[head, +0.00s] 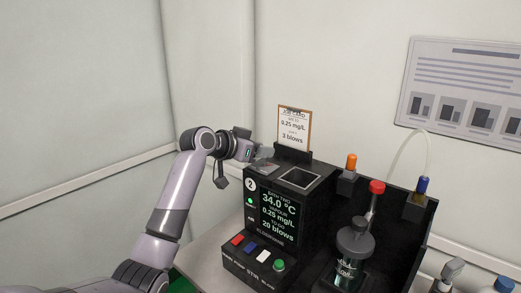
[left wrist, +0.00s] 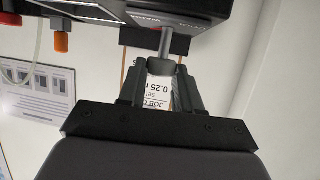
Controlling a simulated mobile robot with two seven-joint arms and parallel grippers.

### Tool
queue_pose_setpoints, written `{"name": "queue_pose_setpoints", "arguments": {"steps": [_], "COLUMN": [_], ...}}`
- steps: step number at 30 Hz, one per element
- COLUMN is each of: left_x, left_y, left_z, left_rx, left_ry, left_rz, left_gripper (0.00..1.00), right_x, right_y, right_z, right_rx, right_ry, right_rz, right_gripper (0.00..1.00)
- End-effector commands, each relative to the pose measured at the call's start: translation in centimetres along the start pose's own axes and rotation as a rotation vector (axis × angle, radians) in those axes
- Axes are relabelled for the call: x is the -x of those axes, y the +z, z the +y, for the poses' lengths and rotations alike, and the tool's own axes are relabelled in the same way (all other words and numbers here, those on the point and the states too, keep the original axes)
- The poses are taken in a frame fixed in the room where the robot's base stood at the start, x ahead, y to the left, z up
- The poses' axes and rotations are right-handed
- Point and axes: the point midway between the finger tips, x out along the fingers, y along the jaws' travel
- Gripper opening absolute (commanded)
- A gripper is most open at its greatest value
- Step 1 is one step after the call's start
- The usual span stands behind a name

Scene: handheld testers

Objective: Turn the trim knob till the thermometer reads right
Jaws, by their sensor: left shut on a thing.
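The black tester (head: 312,215) stands on the table in the head view. Its lit screen (head: 277,215) reads 34.0 °C, 0.25 mg/L and 20 blows. My left gripper (head: 262,153) is at the tester's far left, by its top edge. In the left wrist view my left gripper (left wrist: 160,88) is shut on a grey round piece, which looks like the trim knob (left wrist: 162,67). A thin shaft runs from it toward the tester's dark body. The knob is not clearly visible in the head view. My right gripper is not in view.
A job card (head: 294,129) stands behind the tester. Coloured buttons (head: 249,246) line its front base. A dark-lidded jar (head: 354,243) and red-, orange- and blue-capped parts are to the right. A poster (head: 463,88) hangs on the wall. Bare table shows at the tester's left.

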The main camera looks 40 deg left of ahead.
Motion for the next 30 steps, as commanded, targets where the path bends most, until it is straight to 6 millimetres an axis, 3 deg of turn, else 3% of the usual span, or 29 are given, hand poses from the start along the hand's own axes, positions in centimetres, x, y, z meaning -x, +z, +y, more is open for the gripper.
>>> {"name": "queue_pose_setpoints", "arguments": {"steps": [17, 18, 20, 30], "left_x": [-0.04, -0.04, -0.04, 0.13], "left_y": [0.10, 0.10, 0.09, 0.07], "left_z": [-0.07, -0.07, -0.07, -0.08], "left_rx": [-0.010, -0.010, -0.010, -0.011], "left_ry": [0.029, 0.029, 0.029, 0.028], "left_rz": [-0.003, -0.003, -0.003, -0.001], "left_gripper": [0.03, 0.40, 0.59, 0.59], "right_x": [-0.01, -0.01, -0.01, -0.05], "right_y": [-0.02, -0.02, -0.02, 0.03], "right_z": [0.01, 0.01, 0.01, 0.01], "right_rx": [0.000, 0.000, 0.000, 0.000], "right_ry": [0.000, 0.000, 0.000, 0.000], "right_rz": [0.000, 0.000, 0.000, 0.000], "right_gripper": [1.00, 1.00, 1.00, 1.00]}}
